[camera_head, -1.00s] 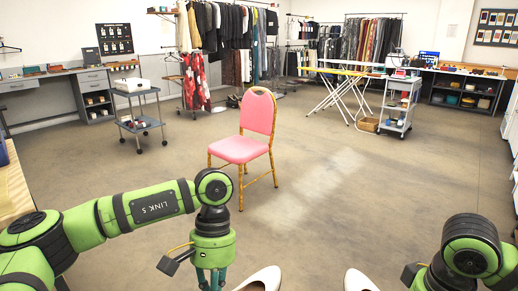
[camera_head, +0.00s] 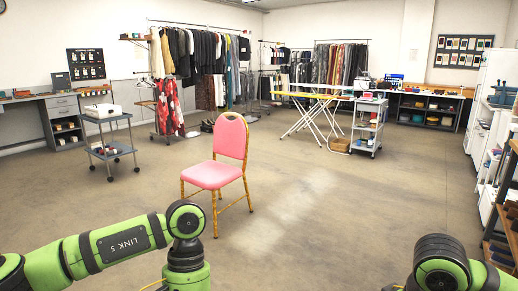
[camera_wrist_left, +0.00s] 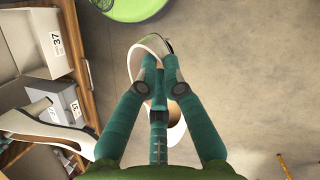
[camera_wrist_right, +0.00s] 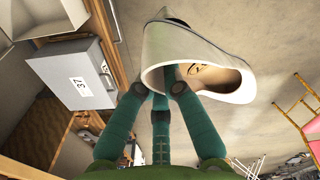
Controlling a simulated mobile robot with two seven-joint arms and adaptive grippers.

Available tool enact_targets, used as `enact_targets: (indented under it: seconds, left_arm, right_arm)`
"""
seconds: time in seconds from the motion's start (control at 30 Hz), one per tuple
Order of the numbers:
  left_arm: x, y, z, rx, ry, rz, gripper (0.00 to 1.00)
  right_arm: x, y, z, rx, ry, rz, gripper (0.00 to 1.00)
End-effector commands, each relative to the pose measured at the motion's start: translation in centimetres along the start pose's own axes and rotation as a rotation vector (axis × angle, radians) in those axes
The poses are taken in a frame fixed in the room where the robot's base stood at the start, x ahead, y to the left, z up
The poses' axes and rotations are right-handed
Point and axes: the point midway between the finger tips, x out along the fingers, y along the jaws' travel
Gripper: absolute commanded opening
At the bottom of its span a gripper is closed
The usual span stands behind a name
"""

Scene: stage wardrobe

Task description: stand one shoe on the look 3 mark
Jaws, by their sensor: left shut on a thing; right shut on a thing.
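My left gripper (camera_wrist_left: 158,68) is shut on a white shoe (camera_wrist_left: 136,58) in the left wrist view. Its fingers cover much of that shoe, and a tan inside shows behind them. My right gripper (camera_wrist_right: 172,76) is shut on another white shoe (camera_wrist_right: 196,46) in the right wrist view. The fingertips are at its opening, and a tan insole with dark print shows inside. Both shoes are held over the floor. In the head view both grippers and shoes are below the picture edge; only my arms show. I cannot make out the look 3 mark in any view.
A pink chair (camera_head: 214,174) stands on the floor ahead. A grey trolley (camera_head: 108,150) is at left. Shelving (camera_head: 500,225) runs along the right edge.

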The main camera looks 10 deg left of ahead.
Motion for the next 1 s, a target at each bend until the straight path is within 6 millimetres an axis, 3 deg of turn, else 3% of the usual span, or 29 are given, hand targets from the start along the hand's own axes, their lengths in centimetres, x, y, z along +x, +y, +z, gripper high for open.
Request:
enact_targets:
  seconds: [0.03, 0.1, 0.4, 0.6, 1.0]
  left_arm:
    - [-1.6, 0.1, 0.8, 0.001, 0.001, 0.002, 0.00]
    - [-2.9, 0.2, 1.5, 0.002, 0.000, 0.002, 0.00]
    - [-7.4, 0.6, 4.4, 0.003, -0.002, 0.000, 0.00]
    - [-8.5, 0.6, 5.1, 0.000, 0.000, 0.001, 0.00]
    - [-8.2, 0.7, 5.1, 0.001, -0.001, 0.003, 0.00]
  right_arm:
    - [-1.8, 0.0, 0.1, 0.001, 0.003, 0.000, 0.00]
    - [-3.3, 0.0, 0.2, 0.002, 0.003, 0.001, 0.00]
    - [-8.6, -0.2, 1.1, 0.000, 0.002, 0.000, 0.00]
    - [-9.8, -0.2, 1.5, 0.001, 0.002, -0.001, 0.00]
    - [-9.7, -0.2, 1.5, 0.001, 0.002, -0.001, 0.00]
